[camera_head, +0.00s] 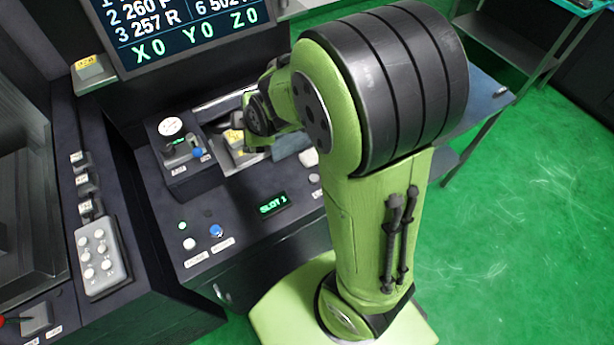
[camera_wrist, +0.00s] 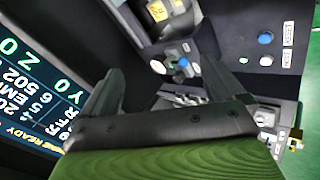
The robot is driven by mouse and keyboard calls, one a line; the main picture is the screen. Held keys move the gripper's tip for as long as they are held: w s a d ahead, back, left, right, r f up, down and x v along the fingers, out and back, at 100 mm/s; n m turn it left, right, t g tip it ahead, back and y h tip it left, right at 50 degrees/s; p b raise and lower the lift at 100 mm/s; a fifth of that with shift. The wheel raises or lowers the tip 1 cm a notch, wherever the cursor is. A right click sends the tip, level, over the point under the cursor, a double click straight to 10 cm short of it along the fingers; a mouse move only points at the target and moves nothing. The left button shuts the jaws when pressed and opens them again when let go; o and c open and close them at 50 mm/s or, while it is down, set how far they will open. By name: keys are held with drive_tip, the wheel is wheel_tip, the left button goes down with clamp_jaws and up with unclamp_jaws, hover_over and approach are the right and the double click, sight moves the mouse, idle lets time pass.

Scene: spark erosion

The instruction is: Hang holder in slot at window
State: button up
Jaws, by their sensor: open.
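A block with a yellow label, probably a holder (camera_head: 236,138), sits in a recess of the dark console, partly hidden by my arm. A yellow-labelled block, probably the same one, shows at the top of the wrist view (camera_wrist: 158,10), beyond my fingers. My gripper (camera_wrist: 165,68) is open with nothing between its fingers and is apart from that block. In the head view my wrist is over the recess, and the fingertips cannot be made out. A green display (camera_head: 273,203) on the console reads "SLOT 1". I cannot tell which opening is the window slot.
A raised box with a gauge (camera_head: 171,127) stands left of the recess. The console front carries a blue button (camera_head: 216,230). Green floor (camera_head: 530,210) is open at the right.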

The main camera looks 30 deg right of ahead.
drive_tip(key=s+r+m+g, duration=0.1)
drive_tip(key=s+r+m, duration=0.2)
drive_tip(key=s, duration=0.4)
drive_tip(key=s+r+m, duration=0.3)
drive_tip(key=s+m, duration=0.3)
drive_tip(key=s, duration=0.2)
drive_tip(key=s+r+m+g, duration=0.1)
drive_tip(key=s+r+m, duration=0.2)
drive_tip(key=s+m, duration=0.2)
drive_tip(key=s, duration=0.3)
drive_tip(key=shift+d+g+h, duration=0.2)
drive_tip(key=shift+g+h, duration=0.1)
drive_tip(key=shift+s+f+b, duration=0.1)
drive_tip(key=shift+f+b, duration=1.45)
